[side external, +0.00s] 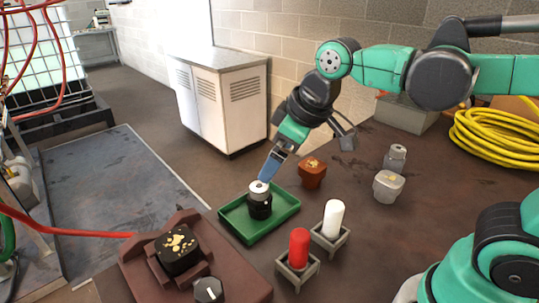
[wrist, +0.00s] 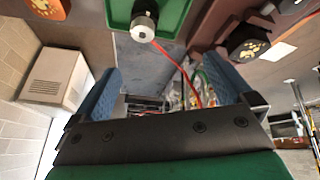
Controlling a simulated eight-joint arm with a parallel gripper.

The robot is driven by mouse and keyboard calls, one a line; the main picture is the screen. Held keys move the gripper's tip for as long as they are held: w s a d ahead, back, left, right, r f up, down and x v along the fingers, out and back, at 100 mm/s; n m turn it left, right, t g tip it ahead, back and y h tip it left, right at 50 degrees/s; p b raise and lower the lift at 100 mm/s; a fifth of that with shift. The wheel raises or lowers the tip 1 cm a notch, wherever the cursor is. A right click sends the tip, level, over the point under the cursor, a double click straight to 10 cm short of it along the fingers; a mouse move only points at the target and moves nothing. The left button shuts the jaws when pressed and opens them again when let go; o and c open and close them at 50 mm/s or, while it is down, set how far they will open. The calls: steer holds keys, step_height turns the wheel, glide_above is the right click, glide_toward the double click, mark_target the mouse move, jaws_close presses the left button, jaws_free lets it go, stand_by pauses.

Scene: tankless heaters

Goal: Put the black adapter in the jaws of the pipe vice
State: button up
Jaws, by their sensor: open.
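A black fitting with a silver top (side external: 260,203) stands upright in the green tray (side external: 231,223); its silver top also shows in the wrist view (wrist: 143,27). A black block with gold patches (side external: 178,250) sits between the uprights of the maroon pipe vice (side external: 140,275); it also shows in the wrist view (wrist: 248,43). I cannot tell which black piece is the adapter, or whether the block is part of the vice. My gripper (side external: 268,172) is just above the tray fitting; contact is unclear. Its blue fingers (wrist: 160,70) are wide apart with nothing between them.
A brown block (side external: 312,172), a pale grey block (side external: 388,187) and a grey cylinder (side external: 396,157) stand right of the tray. Red (side external: 299,250) and white (side external: 333,220) cylinders stand in holders in front. A black knob (side external: 208,290) is on the vice. Yellow hose (side external: 490,130) lies behind.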

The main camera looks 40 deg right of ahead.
steer(key=s+d+f+m+t, duration=0.2)
steer(key=s+d+f+m, duration=0.1)
steer(key=d+m, duration=0.1)
steer(key=shift+s+d+f+m+h, duration=0.2)
steer(key=shift+f+m+h, duration=0.05)
steer(key=shift+m+h, duration=0.15)
stand_by(0.8)
